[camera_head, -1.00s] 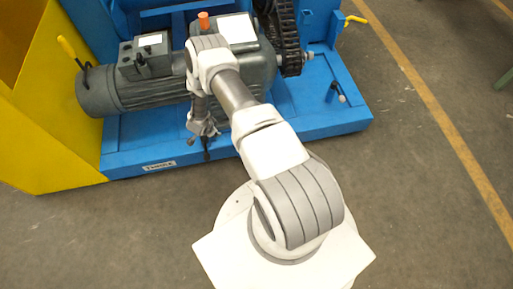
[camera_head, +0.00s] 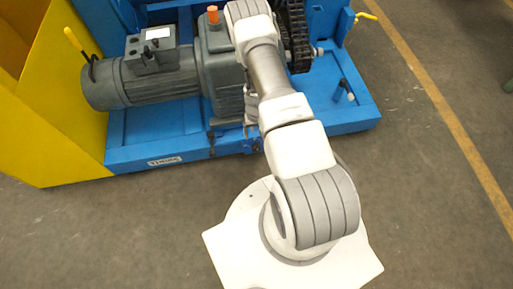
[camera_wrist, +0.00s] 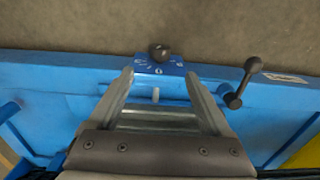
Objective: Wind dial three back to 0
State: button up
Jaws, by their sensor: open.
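The marks are too small to read surely, and the knob's setting cannot be told. My gripper (camera_wrist: 158,74) is open, its two fingers spread either side of the plate in the picture; I see nothing between them in grip. In the head view my gripper is mostly hidden behind my arm, near the platform's front edge.
A black crank handle (camera_wrist: 240,85) stands beside the dial; it also shows in the head view (camera_head: 212,142). A white label (camera_head: 165,161) is on the blue platform's (camera_head: 140,153) front. The grey motor (camera_head: 150,80) and chain (camera_head: 297,35) lie behind. Floor in front is clear.

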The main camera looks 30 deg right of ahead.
aim_at(255, 147)
notch_tip(255, 147, down, 12)
jog(key=b, duration=0.4)
grip_shut()
jog(key=shift+a+h, duration=0.1)
jog(key=shift+h, duration=0.2)
jog(key=shift+s+a+f+g+h, duration=0.15)
jog(key=shift+g+h, duration=0.25)
jog(key=shift+h, duration=0.7)
grip_release()
jog(key=shift+w, duration=0.2)
